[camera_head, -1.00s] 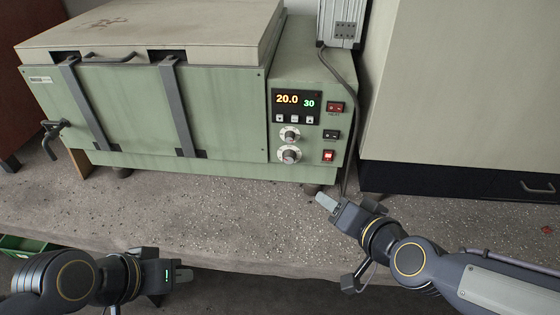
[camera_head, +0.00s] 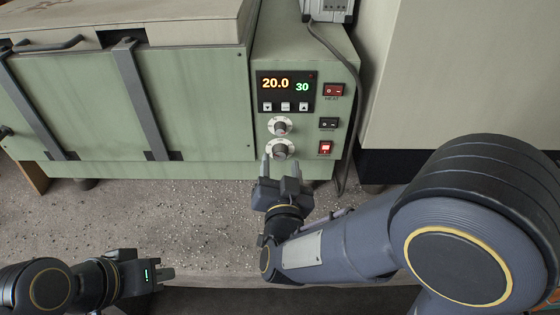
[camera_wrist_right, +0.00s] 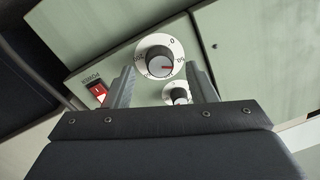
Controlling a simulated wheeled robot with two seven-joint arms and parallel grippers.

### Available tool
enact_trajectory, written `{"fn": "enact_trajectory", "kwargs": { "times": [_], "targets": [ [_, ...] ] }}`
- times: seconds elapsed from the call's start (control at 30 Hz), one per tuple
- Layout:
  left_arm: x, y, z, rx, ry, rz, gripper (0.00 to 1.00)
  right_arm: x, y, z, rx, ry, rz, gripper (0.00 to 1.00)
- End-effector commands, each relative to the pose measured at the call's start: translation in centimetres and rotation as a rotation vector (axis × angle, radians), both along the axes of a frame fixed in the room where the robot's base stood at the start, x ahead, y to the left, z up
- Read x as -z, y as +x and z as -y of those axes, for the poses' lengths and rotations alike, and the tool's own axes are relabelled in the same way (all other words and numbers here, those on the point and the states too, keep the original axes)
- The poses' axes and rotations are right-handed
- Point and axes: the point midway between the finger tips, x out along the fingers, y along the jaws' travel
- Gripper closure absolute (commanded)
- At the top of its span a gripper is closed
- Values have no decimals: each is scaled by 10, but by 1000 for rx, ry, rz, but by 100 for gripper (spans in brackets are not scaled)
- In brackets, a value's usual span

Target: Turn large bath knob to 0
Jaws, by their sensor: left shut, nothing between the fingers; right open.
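The large bath knob (camera_head: 281,150) is the lower of two knobs on the green bath's control panel. In the right wrist view the large knob (camera_wrist_right: 160,63) is grey on a white dial; its red mark points right, away from the 0 at the dial's upper right. My right gripper (camera_head: 280,164) is open in front of it; in the wrist view its fingers (camera_wrist_right: 160,72) stand either side of the dial's lower part. Contact cannot be told. The smaller knob (camera_head: 280,126) sits above; it also shows in the wrist view (camera_wrist_right: 180,96). My left gripper (camera_head: 166,274) is shut and empty.
The display (camera_head: 287,91) reads 20.0 and 30. A red heat switch (camera_head: 333,90), a black switch (camera_head: 328,123) and a lit red switch (camera_head: 325,147) sit right of the knobs. A cable (camera_head: 350,90) hangs beside the panel. The bench front (camera_head: 190,225) is clear.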

Motion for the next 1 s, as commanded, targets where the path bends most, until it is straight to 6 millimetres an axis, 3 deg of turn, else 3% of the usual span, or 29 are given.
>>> {"fn": "enact_trajectory", "kwargs": {
  "times": [0.2,0.47,0.8,1.0],
  "targets": [
    [0,0,0,0,0,0,100,0,17,0,0,-1,0,49],
    [0,0,0,0,0,0,100,0,17,-1,-1,-1,-1,50],
    [0,0,0,0,0,0,100,0,17,-1,-2,-1,-1,94],
    [-2,0,0,0,0,0,100,0,17,-1,-2,-14,-1,94]
  ]
}}
